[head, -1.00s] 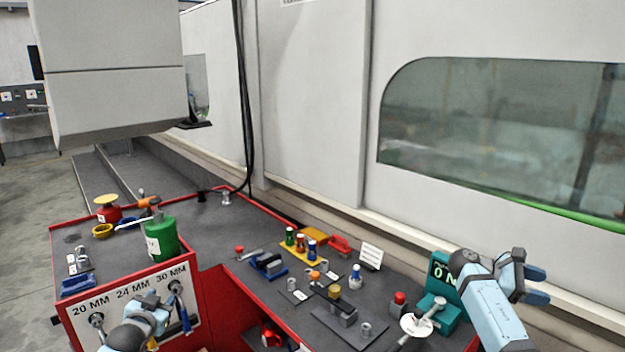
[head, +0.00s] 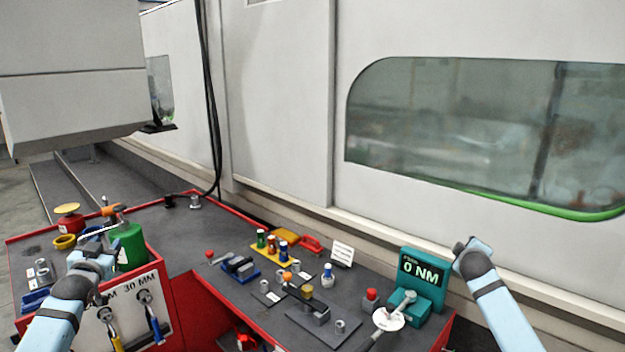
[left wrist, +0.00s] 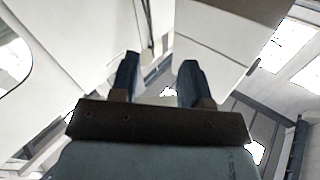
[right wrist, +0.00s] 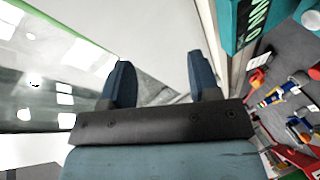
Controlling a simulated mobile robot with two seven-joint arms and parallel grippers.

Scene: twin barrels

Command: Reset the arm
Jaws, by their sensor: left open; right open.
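My left gripper (head: 98,252) is raised over the left end of the red-edged workbench, in front of a green canister (head: 128,246). In the left wrist view its two dark blue fingers (left wrist: 157,70) are apart with nothing between them. My right arm comes in at the right of the head view, beside the teal torque display reading 0 NM (head: 422,276); its fingers are hard to make out there. In the right wrist view the right gripper's fingers (right wrist: 160,74) are apart and empty.
The bench (head: 190,237) carries a yellow rack (head: 270,252) with small coloured bottles, a blue-based fixture (head: 240,266), a white card (head: 342,254) and a white round dial (head: 389,318). Wrenches (head: 150,318) hang on the front panel. A large machine wall (head: 280,120) stands behind.

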